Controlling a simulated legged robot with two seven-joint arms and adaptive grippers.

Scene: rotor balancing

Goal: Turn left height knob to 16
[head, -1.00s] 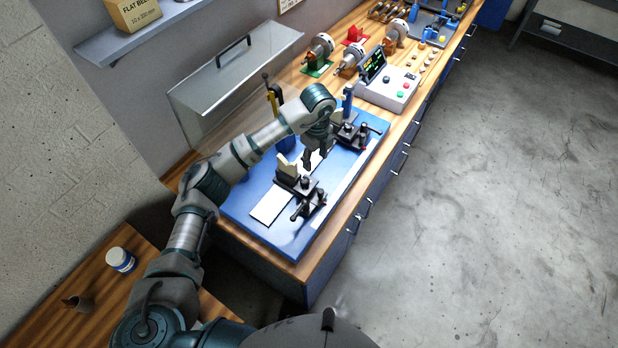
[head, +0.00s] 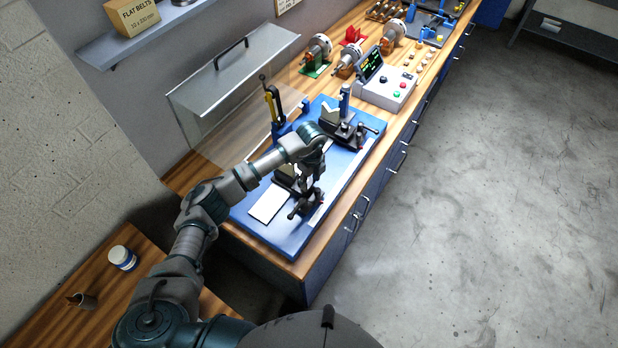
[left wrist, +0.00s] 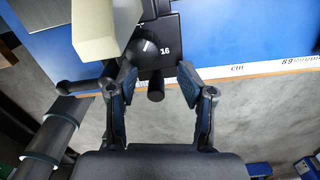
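The near black support stand (head: 285,181) stands on the blue plate, partly hidden by my left arm. In the left wrist view its round black knob (left wrist: 146,46) carries a white pointer mark, with a white "16" printed on the black face just right of it. A pale block (left wrist: 105,30) on the stand overlaps the knob's left side. My left gripper (left wrist: 158,80) is open, its two fingers apart on either side of a short black peg (left wrist: 156,91) below the knob. It also shows over the near stand in the head view (head: 312,192). My right gripper is not in view.
A second stand (head: 347,132) is farther along the blue plate (head: 250,228). A clear guard (head: 240,85) stands behind. A control box (head: 388,92) and several rotors are farther along the bench. The bench's front edge is close to the near stand.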

